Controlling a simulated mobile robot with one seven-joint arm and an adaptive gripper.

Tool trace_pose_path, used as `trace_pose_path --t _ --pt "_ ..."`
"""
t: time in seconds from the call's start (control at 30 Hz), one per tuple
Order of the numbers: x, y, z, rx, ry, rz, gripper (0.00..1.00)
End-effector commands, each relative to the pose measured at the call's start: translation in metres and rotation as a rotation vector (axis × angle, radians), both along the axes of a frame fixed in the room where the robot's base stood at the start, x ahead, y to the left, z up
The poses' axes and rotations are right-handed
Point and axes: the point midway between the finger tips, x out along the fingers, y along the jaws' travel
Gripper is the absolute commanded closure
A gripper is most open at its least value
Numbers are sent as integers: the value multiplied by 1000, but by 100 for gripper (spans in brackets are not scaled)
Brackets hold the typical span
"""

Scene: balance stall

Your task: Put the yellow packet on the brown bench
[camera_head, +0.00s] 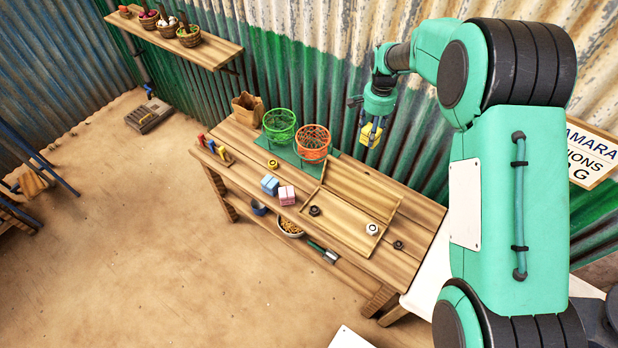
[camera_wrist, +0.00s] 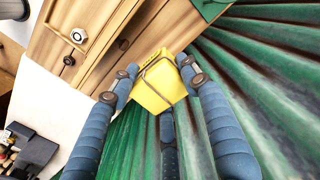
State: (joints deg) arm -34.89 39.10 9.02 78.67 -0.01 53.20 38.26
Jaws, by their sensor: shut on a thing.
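The yellow packet (camera_head: 368,134) is held in my gripper (camera_head: 374,127), raised above the back right of the brown bench (camera_head: 420,215), near the corrugated wall. In the wrist view the yellow packet (camera_wrist: 160,82) has a dark band around it and sits between the blue fingers of my gripper (camera_wrist: 160,85). The gripper is shut on it. The brown bench also shows below the packet in the wrist view (camera_wrist: 112,70).
On the bench stand a green basket (camera_head: 279,122), an orange basket (camera_head: 313,142), a paper bag (camera_head: 247,107), a blue packet (camera_head: 269,184), a pink packet (camera_head: 287,195) and a wooden tray (camera_head: 338,232) with weights. Bare bench top shows at the right end.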

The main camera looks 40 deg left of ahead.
Motion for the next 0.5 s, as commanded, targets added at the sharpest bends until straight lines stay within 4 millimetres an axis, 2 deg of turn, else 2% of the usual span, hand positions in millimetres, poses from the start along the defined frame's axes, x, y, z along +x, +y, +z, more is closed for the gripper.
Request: trace_pose_path --t 0.03,0.1,0.37,0.5 --pt "-9 22 -2 0 0 9 86" --pt "-21 49 -1 1 -1 13 86" --pt "-73 143 -4 1 -1 27 86" --pt "-106 190 -5 0 0 35 86"
